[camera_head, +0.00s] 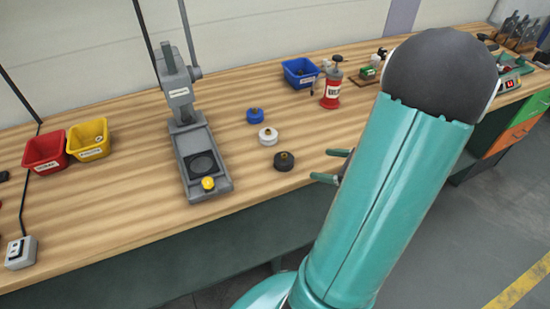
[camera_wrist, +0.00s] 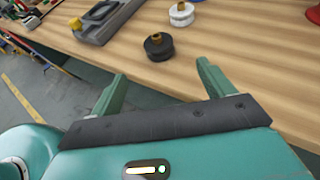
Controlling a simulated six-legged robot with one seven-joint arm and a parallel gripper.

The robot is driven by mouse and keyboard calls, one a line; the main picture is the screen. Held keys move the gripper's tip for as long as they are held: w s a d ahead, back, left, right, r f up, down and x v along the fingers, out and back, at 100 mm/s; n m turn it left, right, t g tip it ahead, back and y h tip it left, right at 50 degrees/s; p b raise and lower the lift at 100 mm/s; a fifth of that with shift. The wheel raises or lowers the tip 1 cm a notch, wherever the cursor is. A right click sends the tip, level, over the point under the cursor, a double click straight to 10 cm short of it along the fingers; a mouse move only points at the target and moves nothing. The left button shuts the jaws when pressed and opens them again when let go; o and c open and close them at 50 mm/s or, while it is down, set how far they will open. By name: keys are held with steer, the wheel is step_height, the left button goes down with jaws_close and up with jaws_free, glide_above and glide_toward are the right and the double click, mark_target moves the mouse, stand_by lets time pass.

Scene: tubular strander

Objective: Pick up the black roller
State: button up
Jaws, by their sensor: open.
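The black roller (camera_head: 284,161) is a short dark disc with a brass-coloured centre. It stands on the wooden bench near its front edge, nearest in a row with a white roller (camera_head: 268,136) and a blue roller (camera_head: 255,115). In the wrist view the black roller (camera_wrist: 159,46) is ahead of my gripper (camera_wrist: 165,80), just beyond the gap between the two green fingers. My gripper (camera_head: 332,166) is open and empty, to the right of the black roller in the head view, apart from it. My arm hides part of the gripper there.
A grey press (camera_head: 195,150) with a yellow knob stands left of the rollers. Red (camera_head: 44,150) and yellow (camera_head: 88,139) bins are at far left. Bench around the black roller is clear.

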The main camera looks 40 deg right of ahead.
glide_toward(288, 160)
steer(key=x, duration=0.4)
steer(key=shift+w+d+f, duration=0.1)
steer(key=shift+d+f, duration=0.05)
steer(key=x, duration=0.5)
steer(key=shift+w+a+f, duration=0.1)
steer(key=shift+w+a, duration=0.15)
steer(key=shift+a, duration=0.05)
steer(key=shift+c, duration=0.2)
steer(key=c, duration=1.4)
